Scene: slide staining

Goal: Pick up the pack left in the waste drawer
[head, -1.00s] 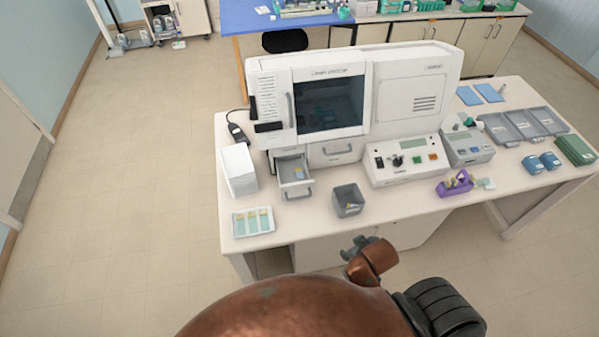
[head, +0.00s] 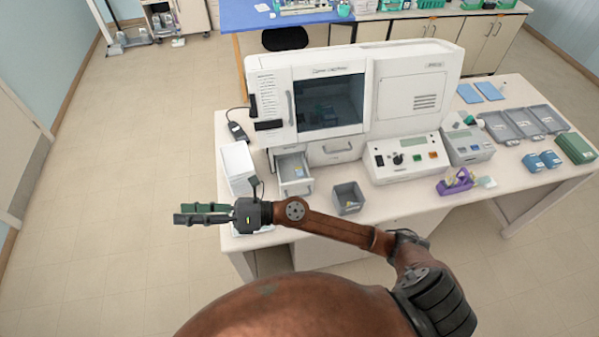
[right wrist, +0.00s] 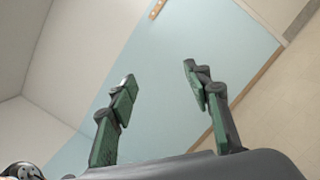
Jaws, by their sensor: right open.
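The waste drawer (head: 294,178) is pulled open at the lower left front of the white machine in the head view. Something small and pale lies inside it, too small to identify as the pack. My right gripper (head: 190,214) reaches across the table's front left corner, left of and in front of the drawer, with its fingers pointing left. It is open and empty; the right wrist view shows its two green-padded fingers (right wrist: 160,100) apart, facing wall and floor. My left gripper is not in view.
My right arm covers most of the slide tray at the table's front left. The white machine (head: 400,95) rises behind. A control box (head: 405,158) stands further right.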

